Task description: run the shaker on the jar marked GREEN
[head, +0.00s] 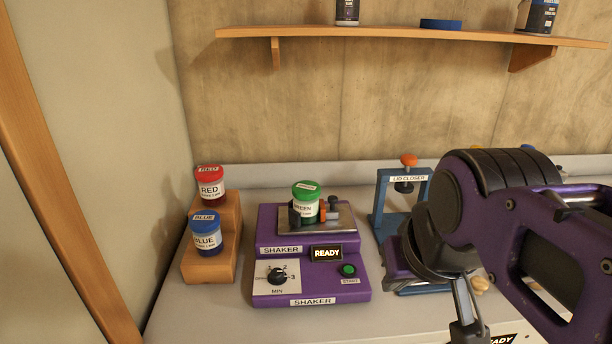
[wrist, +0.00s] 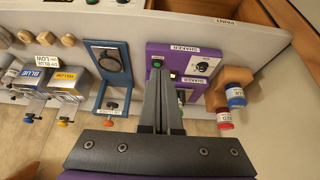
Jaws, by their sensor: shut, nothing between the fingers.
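The jar marked GREEN (head: 305,203), with a green lid on, stands upright in the holder on top of the purple shaker (head: 262,240). The shaker's display (head: 326,253) reads READY. On its front are a black MIN dial (head: 279,274) marked 1, 2, 3, its setting too small to tell, and a green START button (head: 348,270). In the wrist view the button (wrist: 157,63) shows just beyond the fingertips. My gripper (wrist: 158,76) is shut and empty; contact with the button cannot be told. In the head view my gripper (head: 467,325) appears right of the shaker. The fingers largely hide the jar in the wrist view.
Jars marked RED (head: 209,188) and BLUE (head: 207,240) stand on a stepped wooden block (head: 230,235) left of the shaker. A blue lid closer (head: 386,205) stands to the right, partly behind my arm. A wooden shelf (head: 400,36) hangs above.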

